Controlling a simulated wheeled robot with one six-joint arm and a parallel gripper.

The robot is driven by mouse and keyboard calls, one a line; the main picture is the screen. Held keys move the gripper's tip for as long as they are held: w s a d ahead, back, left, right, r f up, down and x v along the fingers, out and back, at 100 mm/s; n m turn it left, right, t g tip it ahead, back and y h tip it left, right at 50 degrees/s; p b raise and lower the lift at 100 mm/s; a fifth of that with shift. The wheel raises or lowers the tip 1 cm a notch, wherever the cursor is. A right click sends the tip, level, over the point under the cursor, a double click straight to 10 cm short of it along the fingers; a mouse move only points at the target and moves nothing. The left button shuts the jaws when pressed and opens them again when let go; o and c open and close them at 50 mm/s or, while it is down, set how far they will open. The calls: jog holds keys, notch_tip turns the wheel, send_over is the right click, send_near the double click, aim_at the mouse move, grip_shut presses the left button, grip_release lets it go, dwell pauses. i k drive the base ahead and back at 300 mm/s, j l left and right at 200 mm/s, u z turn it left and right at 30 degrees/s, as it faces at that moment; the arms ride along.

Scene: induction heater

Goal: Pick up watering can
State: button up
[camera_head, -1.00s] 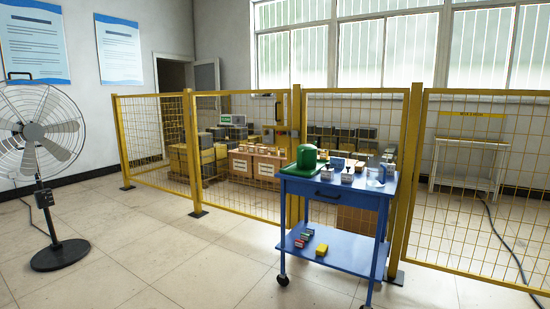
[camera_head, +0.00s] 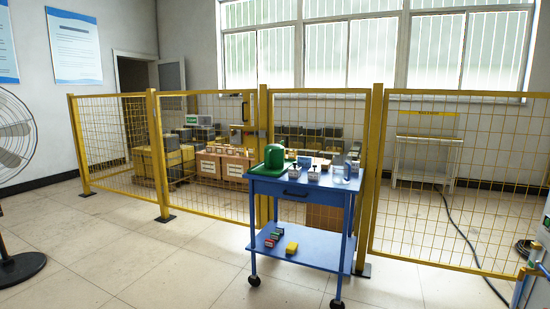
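No thing in view is clearly a watering can. A green rounded object (camera_head: 274,157) stands at the left end of the blue cart's top; it is too small to tell what it is. A clear, pale container (camera_head: 342,172) stands at the right end of that top. The blue cart (camera_head: 318,188) stands on the floor right of the middle, in front of the yellow fence. My gripper is not in view.
A yellow mesh fence (camera_head: 208,155) crosses the room, with boxes (camera_head: 222,166) behind it. A fan (camera_head: 14,135) is cut off at the left edge. White-and-blue equipment (camera_head: 535,270) shows at the lower right. The floor (camera_head: 150,255) left of the cart is clear.

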aim_at(274, 154)
jog(key=i+l, duration=0.15)
jog(key=i, duration=0.4)
jog(key=i+l+u, duration=0.15)
jog(key=i, duration=0.4)
jog(key=i+l, duration=0.2)
jog(key=i, duration=0.35)
jog(key=i+l+u, duration=0.15)
jog(key=i, duration=0.35)
jog(key=i+l, duration=0.3)
jog(key=i, duration=0.25)
jog(key=i+l+u, duration=0.15)
jog(key=i+l, duration=0.15)
jog(key=i, duration=0.2)
